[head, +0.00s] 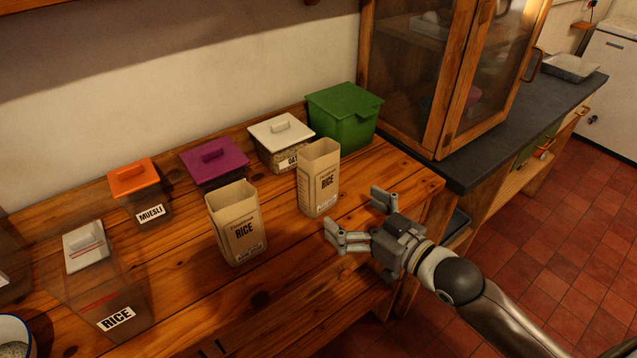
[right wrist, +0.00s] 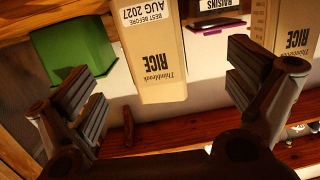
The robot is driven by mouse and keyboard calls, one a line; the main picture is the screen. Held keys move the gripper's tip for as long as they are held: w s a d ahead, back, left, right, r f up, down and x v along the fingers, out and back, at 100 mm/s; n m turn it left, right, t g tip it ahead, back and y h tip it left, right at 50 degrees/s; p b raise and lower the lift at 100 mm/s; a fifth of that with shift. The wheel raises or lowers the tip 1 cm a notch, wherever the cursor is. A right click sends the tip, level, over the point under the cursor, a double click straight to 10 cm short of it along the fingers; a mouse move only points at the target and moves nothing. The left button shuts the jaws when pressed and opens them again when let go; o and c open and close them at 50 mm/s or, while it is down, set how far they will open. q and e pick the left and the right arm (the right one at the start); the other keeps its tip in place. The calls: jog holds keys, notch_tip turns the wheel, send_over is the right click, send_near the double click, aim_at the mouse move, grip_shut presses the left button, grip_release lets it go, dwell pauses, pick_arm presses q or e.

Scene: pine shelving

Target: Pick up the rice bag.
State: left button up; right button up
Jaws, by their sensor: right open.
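Two open-topped brown paper rice bags stand upright on the wooden shelf top. The nearer rice bag (head: 237,228) is left of the farther rice bag (head: 319,180). My right gripper (head: 355,213) is open and empty, right of and in front of the farther bag, apart from it in the head view. In the right wrist view, which looks upside down, one rice bag (right wrist: 152,52) shows between the spread fingers of my right gripper (right wrist: 158,80). Part of the other rice bag (right wrist: 287,38) shows at the right, partly behind a finger. My left gripper is out of view.
Behind the bags stand an orange-lidded muesli box (head: 136,190), a purple-lidded box (head: 213,160), a white-lidded box (head: 281,140) and a green bin (head: 344,117). A clear rice container (head: 105,290) stands at front left. A glass-door cabinet (head: 450,80) stands at the right.

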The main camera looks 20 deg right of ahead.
aim_at(328, 173)
jog(key=shift+t+y, duration=0.6)
jog(key=w+r, duration=0.1)
jog(key=w, duration=0.1)
jog(key=w+a+r, duration=0.1)
jog(key=w, duration=0.1)
jog(key=w+a+r, duration=0.1)
jog(key=w, duration=0.1)
jog(key=shift+r+p, duration=0.3)
jog(key=shift+p, duration=0.1)
jog(key=x, duration=0.3)
jog(key=p+x, duration=0.1)
jog(key=shift+w+d, duration=0.25)
jog(key=shift+w, duration=0.05)
jog(key=shift+w+a+f, duration=0.15)
jog(key=shift+w+a, duration=0.1)
jog(key=shift+w, duration=0.15)
jog(key=shift+c, duration=0.4)
jog(key=c, duration=1.2)
